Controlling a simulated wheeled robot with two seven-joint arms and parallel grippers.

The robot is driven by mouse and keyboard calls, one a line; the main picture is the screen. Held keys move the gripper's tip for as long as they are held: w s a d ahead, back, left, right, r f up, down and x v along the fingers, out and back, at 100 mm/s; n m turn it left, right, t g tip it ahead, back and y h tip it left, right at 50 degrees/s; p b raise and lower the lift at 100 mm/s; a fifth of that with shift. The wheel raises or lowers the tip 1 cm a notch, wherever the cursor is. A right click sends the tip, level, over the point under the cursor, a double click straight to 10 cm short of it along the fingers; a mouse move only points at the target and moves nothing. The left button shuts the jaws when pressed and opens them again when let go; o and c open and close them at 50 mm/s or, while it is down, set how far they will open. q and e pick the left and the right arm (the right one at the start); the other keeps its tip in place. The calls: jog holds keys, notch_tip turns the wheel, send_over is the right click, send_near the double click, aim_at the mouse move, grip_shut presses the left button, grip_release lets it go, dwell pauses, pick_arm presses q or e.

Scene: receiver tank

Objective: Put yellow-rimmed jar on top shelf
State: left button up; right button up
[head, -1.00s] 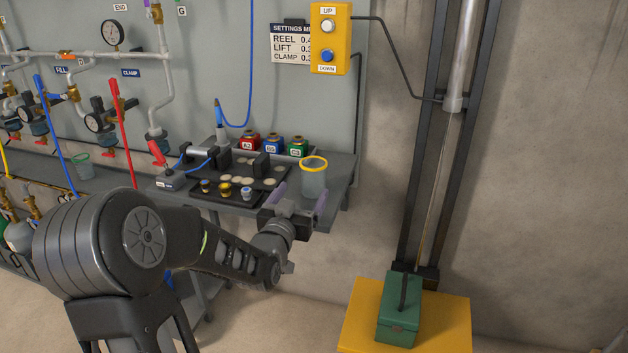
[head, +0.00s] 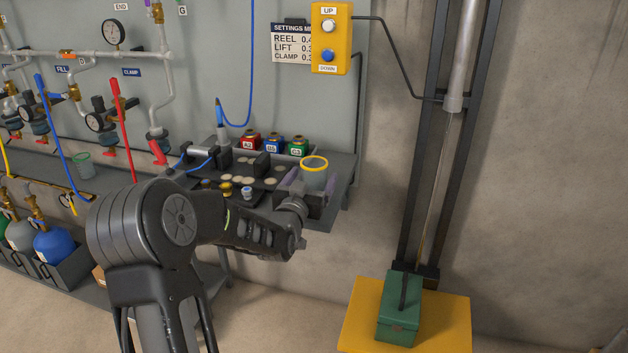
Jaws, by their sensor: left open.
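The yellow-rimmed jar (head: 314,176) is a clear, greyish cup standing upright at the right end of the grey bench (head: 340,181). My left gripper (head: 313,187) is at the jar, with its purple-padded fingers open on either side of it. The gripper body hides the jar's lower part, and I cannot tell whether the fingers touch it. My right gripper is not in view. I cannot make out a top shelf in this view.
A dark tray (head: 237,190) with discs and small knobs lies left of the jar. Red, blue and green canisters (head: 273,145) stand behind it. A yellow UP/DOWN box (head: 331,38) hangs above. A green case (head: 400,310) rests on a yellow platform (head: 452,317) at lower right.

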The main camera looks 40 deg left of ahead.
pick_arm(q)
jog(key=shift+c, duration=0.5)
jog(key=c, duration=1.5)
notch_tip(320, 180, up, 10)
jog(key=shift+p, duration=0.45)
jog(key=shift+w, duration=0.1)
